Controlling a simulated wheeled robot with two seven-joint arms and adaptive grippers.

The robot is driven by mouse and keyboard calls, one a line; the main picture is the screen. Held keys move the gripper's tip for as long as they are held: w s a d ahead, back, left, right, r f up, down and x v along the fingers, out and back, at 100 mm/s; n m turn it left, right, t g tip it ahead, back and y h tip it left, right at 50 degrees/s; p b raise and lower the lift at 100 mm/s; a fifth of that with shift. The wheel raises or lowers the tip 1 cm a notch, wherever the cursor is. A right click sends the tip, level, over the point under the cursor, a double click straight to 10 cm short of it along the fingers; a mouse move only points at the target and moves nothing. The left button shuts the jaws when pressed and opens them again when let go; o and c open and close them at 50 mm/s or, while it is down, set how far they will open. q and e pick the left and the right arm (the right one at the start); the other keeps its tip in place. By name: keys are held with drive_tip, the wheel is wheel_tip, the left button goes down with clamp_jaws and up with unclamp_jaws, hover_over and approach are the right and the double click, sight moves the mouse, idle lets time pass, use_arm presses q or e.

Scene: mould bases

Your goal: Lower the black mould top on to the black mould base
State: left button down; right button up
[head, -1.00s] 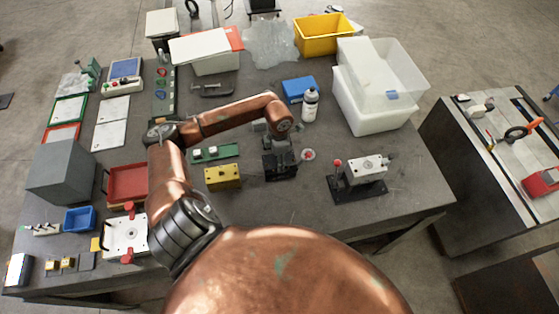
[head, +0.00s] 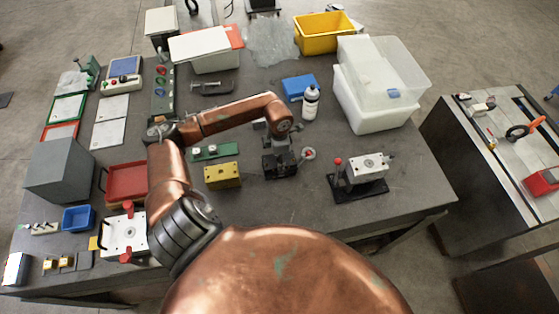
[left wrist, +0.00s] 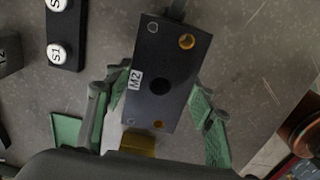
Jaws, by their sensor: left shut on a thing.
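In the head view my left gripper (head: 281,146) is over the black block (head: 280,168) near the middle of the table. The black mould base cannot be told apart from the top there, and the held block hides what lies under it in the wrist view. I cannot tell whether top and base touch. My right gripper is not in view.
A yellow block (head: 222,175) stands close on the left, with a green strip with white knobs (head: 210,152) behind it. A red-centred round part (head: 308,154) is close on the right. A metal block on a black stand (head: 362,175) is farther right.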

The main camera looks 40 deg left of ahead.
use_arm(q)
drive_tip(key=c, duration=1.2)
unclamp_jaws()
drive_tip(key=shift+r, duration=0.1)
drive_tip(key=o, duration=0.4)
wheel_tip(320, 180, up, 12)
